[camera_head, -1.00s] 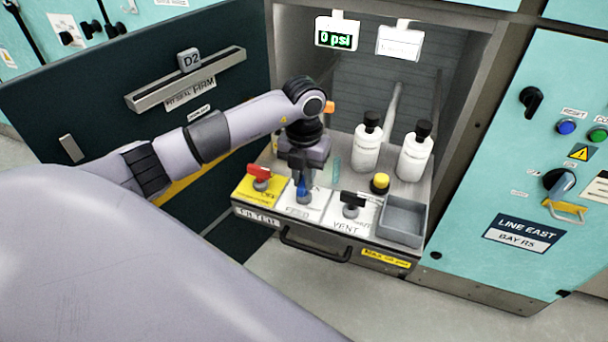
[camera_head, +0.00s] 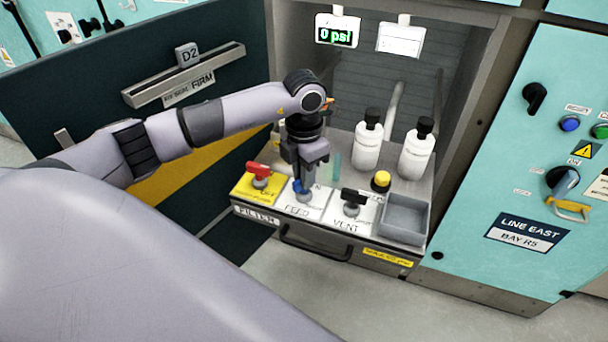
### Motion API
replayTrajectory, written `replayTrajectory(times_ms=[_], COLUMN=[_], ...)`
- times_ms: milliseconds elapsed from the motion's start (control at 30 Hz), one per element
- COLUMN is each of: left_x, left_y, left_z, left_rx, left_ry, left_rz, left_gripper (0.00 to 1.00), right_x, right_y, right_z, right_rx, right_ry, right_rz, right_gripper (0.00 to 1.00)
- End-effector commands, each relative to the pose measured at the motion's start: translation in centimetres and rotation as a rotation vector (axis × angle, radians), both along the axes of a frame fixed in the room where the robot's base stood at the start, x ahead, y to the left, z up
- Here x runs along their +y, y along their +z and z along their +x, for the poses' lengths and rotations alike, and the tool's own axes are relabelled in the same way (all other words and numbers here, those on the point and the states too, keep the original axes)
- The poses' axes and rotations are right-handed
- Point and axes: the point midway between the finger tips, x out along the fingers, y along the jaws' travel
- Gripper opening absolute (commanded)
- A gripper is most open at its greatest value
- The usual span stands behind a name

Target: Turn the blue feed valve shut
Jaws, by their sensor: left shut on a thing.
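The blue feed valve (camera_head: 303,191) stands on the white FEED plate (camera_head: 310,206) in the middle of the drawer's front row. My left gripper (camera_head: 302,179) points down over it and is shut on its handle. The gripper hides most of the handle, so its exact angle is hard to tell. The gauge display (camera_head: 334,33) above reads 0 psi. My right gripper is out of view.
A red-handled valve (camera_head: 259,170) stands left of the feed valve and a black VENT valve (camera_head: 353,198) stands right. A yellow button (camera_head: 381,181), a grey bin (camera_head: 404,217) and two white bottles (camera_head: 368,142) (camera_head: 415,152) are farther right. An open dark door (camera_head: 90,100) is at left.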

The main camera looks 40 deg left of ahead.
Motion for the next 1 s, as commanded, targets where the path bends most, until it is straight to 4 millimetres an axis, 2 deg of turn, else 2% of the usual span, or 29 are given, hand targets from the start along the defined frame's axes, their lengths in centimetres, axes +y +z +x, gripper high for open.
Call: replayTrajectory(times_ms=[700, 1000], left_x=[0.0, 0.0], left_y=[0.0, 0.0], left_z=[0.1, 0.1], left_rx=[-0.004, -0.004], left_ry=[-0.672, -0.888], left_rz=[0.0, 0.0], left_gripper=[0.0, 0.0], right_x=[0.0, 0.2], right_y=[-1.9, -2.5], right_z=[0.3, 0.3], right_rx=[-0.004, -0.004], right_ry=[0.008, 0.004], right_rz=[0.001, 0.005], right_gripper=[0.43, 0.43])
